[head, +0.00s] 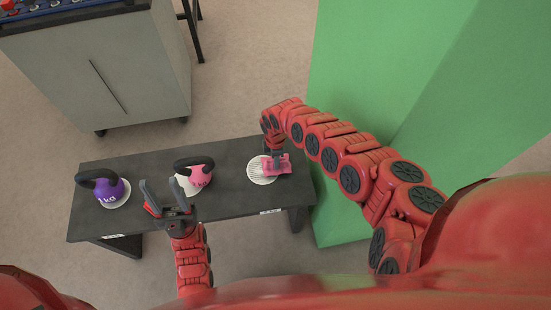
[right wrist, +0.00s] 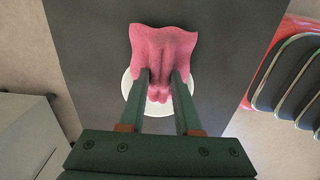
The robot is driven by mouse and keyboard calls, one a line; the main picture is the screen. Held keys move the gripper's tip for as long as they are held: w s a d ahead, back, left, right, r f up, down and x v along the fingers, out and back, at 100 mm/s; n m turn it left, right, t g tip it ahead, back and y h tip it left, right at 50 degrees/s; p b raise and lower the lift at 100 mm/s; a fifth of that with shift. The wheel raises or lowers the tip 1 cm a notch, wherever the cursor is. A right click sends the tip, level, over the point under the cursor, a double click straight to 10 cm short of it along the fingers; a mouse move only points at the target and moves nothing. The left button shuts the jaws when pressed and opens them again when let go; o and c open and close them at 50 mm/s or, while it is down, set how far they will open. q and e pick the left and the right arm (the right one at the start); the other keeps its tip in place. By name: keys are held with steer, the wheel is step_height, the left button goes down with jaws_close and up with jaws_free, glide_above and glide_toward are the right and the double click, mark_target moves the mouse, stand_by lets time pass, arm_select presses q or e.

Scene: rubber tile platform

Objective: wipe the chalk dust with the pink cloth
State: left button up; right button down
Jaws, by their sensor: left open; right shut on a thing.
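The pink cloth (head: 283,161) is at the right end of the dark bench, over the right part of a round white patch of chalk dust (head: 257,173) with faint stripes. My right gripper (head: 275,154) is shut on the cloth. In the right wrist view, the bunched cloth (right wrist: 164,45) sits between the fingers (right wrist: 160,76) and covers part of the white patch (right wrist: 129,84). I cannot tell whether the cloth touches the bench. My left gripper (head: 158,184) is open and empty over the bench, between two kettlebells.
A purple kettlebell (head: 107,193) is at the left of the bench (head: 235,202), and a pink kettlebell (head: 199,176) is near its middle. Pale round areas (head: 121,200) show under both. A grey cabinet (head: 140,75) stands behind, and a green block (head: 350,75) lies right.

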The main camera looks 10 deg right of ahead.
steer(key=shift+f+b, duration=0.6)
steer(key=shift+b, duration=0.05)
steer(key=shift+f, duration=0.1)
